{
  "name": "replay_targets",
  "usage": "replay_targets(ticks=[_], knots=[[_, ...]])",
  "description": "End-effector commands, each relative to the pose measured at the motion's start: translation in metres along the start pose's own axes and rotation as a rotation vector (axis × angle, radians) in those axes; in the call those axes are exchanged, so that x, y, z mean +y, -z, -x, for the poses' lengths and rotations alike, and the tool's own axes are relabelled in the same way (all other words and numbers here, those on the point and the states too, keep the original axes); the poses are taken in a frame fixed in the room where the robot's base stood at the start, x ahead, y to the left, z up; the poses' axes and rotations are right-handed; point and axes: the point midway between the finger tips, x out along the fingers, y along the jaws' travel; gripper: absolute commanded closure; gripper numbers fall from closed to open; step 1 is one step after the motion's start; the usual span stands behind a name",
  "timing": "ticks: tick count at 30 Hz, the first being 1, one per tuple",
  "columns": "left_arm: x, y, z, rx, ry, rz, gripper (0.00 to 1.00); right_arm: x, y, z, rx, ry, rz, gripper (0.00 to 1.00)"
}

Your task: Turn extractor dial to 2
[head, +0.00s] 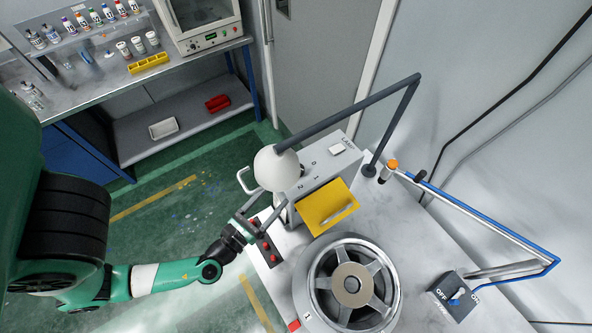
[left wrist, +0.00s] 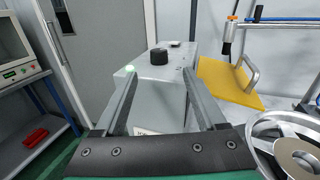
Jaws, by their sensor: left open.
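The extractor dial (left wrist: 158,57) is a black round knob on top of a grey box (left wrist: 150,95), which also shows in the head view (head: 325,168). In the head view a white round shade (head: 276,167) hides the dial; a 2 and a 0 are printed beside it. My left gripper (head: 264,203) is open and empty at the box's near left side. In the left wrist view its two fingers (left wrist: 159,73) point toward the box with the dial between and beyond their tips, apart from it. The dial's pointer direction cannot be made out. My right gripper is not in view.
A dark lamp arm (head: 350,108) reaches over the box to the shade. A yellow panel (head: 312,205), a spoked wheel (head: 318,262) and an OFF/ON switch box (head: 455,295) are on the bench. A small box with red buttons (head: 265,248) sits by its left edge.

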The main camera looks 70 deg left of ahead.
Motion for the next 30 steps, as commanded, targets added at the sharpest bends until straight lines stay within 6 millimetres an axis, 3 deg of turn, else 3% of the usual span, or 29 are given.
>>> replay_targets(ticks=[5, 12, 17, 28, 30], knots=[[0.005, 0.001, -0.018, 0.004, -0.014, -0.004, 0.27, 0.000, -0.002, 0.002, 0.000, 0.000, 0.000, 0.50], [0.004, 0.000, -0.072, 0.002, -0.009, -0.004, 0.27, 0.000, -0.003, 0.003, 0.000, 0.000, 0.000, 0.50], [0.003, 0.001, -0.097, 0.005, -0.005, -0.004, 0.27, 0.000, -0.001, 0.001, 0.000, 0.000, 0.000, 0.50], [0.003, 0.002, -0.106, 0.007, -0.005, -0.003, 0.27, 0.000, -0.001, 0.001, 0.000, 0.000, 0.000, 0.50], [0.003, 0.002, -0.106, 0.007, -0.005, -0.003, 0.38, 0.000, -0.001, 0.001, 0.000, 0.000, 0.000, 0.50]])
